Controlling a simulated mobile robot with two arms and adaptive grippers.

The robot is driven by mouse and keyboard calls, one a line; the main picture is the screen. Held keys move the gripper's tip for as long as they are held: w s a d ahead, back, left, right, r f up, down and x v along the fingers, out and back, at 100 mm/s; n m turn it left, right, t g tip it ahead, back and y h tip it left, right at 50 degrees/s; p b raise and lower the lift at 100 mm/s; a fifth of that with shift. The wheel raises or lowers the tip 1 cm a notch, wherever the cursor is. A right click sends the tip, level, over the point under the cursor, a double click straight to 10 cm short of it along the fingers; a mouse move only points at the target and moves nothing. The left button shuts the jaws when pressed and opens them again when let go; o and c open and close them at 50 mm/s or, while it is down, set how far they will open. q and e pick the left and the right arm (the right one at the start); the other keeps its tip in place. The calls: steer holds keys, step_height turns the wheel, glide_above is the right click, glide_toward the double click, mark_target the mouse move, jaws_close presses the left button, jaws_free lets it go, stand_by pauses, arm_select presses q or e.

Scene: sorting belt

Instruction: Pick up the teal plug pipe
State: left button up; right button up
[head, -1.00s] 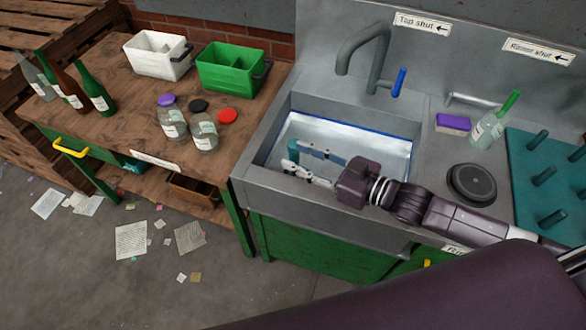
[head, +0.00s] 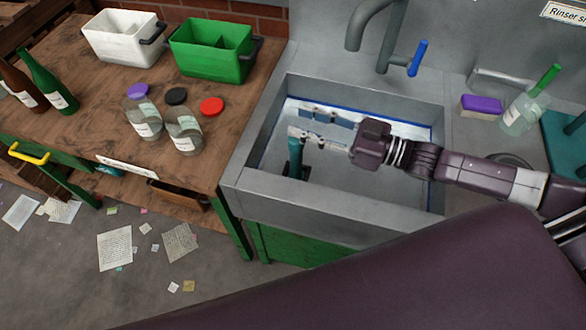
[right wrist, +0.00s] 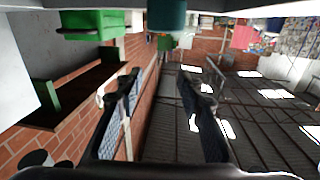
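The teal plug pipe (head: 295,160) stands upright in the left part of the sink basin (head: 340,207). My right gripper (head: 306,120) reaches into the basin from the right, with its two fingers apart and nothing visible between them. In the head view the tip of its nearer finger overlaps the pipe's top; I cannot tell if they touch. In the right wrist view the open fingers (right wrist: 164,78) show, with a teal cylinder, likely the pipe (right wrist: 166,14), at the top edge beyond the gap. My left gripper is not in view.
A tap with a blue lever (head: 418,58) stands behind the basin. A purple sponge (head: 481,105) and a clear bottle (head: 524,114) are on the right ledge. The wooden bench at left holds jars (head: 143,117), a green bin (head: 213,50) and a white bin (head: 122,38).

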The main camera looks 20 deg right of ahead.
mark_target(301, 144)
steer(key=f, duration=0.7)
steer(key=shift+w+a+f, duration=0.25)
steer(key=shift+a+f, duration=0.1)
steer(key=shift+a, duration=0.05)
steer(key=p+x, duration=0.1)
steer(key=x, duration=0.5)
steer(key=shift+a, duration=0.2)
jaws_close()
